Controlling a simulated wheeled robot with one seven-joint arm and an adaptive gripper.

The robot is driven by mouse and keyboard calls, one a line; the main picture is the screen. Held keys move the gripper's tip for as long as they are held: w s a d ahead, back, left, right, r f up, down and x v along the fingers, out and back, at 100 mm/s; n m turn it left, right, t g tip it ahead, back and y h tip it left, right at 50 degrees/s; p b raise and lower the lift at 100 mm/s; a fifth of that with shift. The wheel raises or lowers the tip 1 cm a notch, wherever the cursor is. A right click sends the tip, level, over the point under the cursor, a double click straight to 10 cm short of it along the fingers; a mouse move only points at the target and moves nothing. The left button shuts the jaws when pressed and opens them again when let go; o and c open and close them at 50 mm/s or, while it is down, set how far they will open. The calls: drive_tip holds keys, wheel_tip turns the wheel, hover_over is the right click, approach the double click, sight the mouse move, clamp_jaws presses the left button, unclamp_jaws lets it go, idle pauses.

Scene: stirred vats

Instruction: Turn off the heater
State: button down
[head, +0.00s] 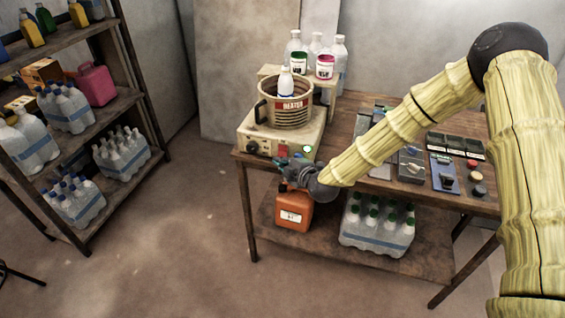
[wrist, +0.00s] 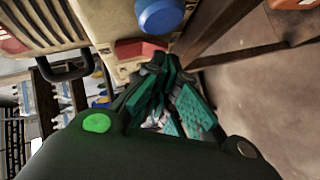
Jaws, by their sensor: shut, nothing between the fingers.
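The heater (head: 262,141) is a cream box on the table's left end, with a brown pot labelled HEATER (head: 284,112) on top and a white bottle (head: 286,82) in the pot. A green-ringed round part (head: 307,149) shows on its front. My gripper (head: 283,163) is just in front of and below that face. In the wrist view my gripper (wrist: 158,70) is shut and empty, its teal fingertips beside a red block-like switch (wrist: 140,48). I cannot tell if they touch it. A blue knob (wrist: 160,15) sits beyond it on the heater.
Bottles with red and green labels (head: 325,66) stand behind the heater. Small devices and buttons (head: 477,177) lie along the table's right. An orange canister (head: 293,214) and a bottle pack (head: 377,228) sit on the lower shelf. A loaded rack (head: 112,102) stands left; floor between is clear.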

drive_tip(key=b, duration=0.2)
drive_tip(key=shift+w+f+t+b, duration=0.25)
drive_tip(key=shift+f+t+b, duration=0.05)
drive_tip(key=shift+f+t, duration=0.1)
drive_tip(key=s+d+r+b, duration=0.1)
drive_tip(key=s+d+b, duration=0.1)
drive_tip(key=s, duration=1)
drive_tip(key=shift+s+d+r+b, duration=0.15)
drive_tip(key=shift+s+d+b, duration=0.2)
drive_tip(key=shift+d, duration=0.4)
